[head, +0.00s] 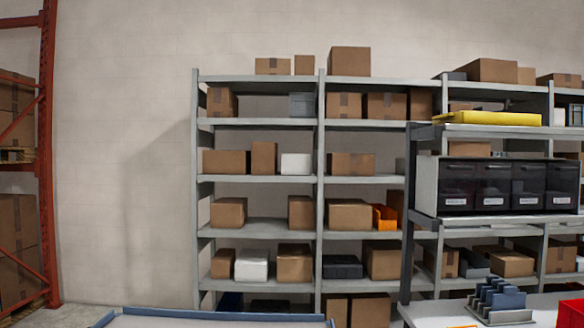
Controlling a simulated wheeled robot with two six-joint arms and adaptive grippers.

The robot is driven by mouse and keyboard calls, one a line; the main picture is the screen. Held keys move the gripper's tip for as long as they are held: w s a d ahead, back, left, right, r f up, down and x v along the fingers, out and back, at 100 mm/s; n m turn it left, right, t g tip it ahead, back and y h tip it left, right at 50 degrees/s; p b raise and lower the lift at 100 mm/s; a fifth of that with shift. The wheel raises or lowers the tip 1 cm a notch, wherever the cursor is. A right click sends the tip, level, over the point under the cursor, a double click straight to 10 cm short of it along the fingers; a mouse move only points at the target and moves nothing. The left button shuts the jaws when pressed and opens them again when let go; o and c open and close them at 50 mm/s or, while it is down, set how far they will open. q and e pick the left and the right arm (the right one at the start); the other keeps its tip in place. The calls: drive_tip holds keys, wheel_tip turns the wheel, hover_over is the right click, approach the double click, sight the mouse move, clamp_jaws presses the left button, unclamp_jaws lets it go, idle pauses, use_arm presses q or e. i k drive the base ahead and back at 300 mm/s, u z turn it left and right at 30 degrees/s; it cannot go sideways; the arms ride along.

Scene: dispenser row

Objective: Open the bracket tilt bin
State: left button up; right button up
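A row of several dark, see-through tilt bins (493,186) sits in a light grey housing (427,185) on a raised shelf at the right. Each bin front has a small white label, too small to read, so I cannot tell which one is the bracket bin. The bin fronts look upright and shut. The right end of the row lies near the picture's edge. Neither of my grippers shows in the head view.
Below the bins is a pale bench top (440,312) with a blue-grey slotted holder (497,300) and a red bin (570,313). A yellow tray (487,118) lies above them. Grey shelving with cartons (350,214) stands behind. A blue-rimmed surface (225,315) shows at bottom left.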

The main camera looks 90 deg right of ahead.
sight(517, 202)
drive_tip(key=i, duration=0.1)
drive_tip(key=z, duration=4.4)
